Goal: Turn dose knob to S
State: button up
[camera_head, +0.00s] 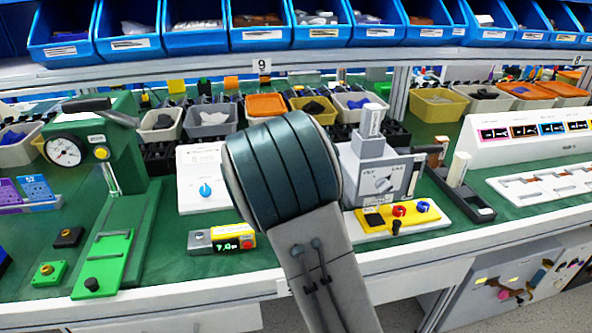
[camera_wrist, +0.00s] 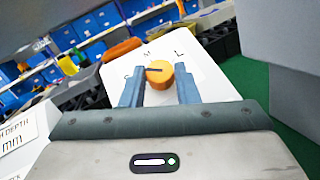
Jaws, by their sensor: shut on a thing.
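The dose knob (camera_wrist: 160,75) is a round yellow-orange knob on a white panel (camera_wrist: 205,70) in the wrist view. A dark pointer line on its face points left in the picture. An L is at its upper right and an M at its upper left; a mark at the left, near the left finger, is too blurred to read. My gripper (camera_wrist: 160,86) has its two blue fingers on either side of the knob and is shut on it. In the head view my arm hides both the gripper and this knob.
Left of my arm stands a white box with a blue knob (camera_head: 206,191). Right of it is a grey switch box (camera_head: 378,180). A green press (camera_head: 110,240) stands at the left. Bins line the back of the green bench.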

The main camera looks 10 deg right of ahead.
jog(key=shift+d+n+t+y+b, duration=0.15)
jog(key=shift+n+t+y+b, duration=0.25)
jog(key=shift+n+y, duration=0.3)
jog(key=shift+n, duration=0.3)
jog(key=o, duration=1)
jog(key=b+v, duration=0.1)
jog(key=v, duration=1)
jog(key=shift+s+f, duration=0.2)
jog(key=shift+f, duration=0.05)
jog(key=shift+s+b, duration=0.2)
jog(key=shift+b, duration=1.05)
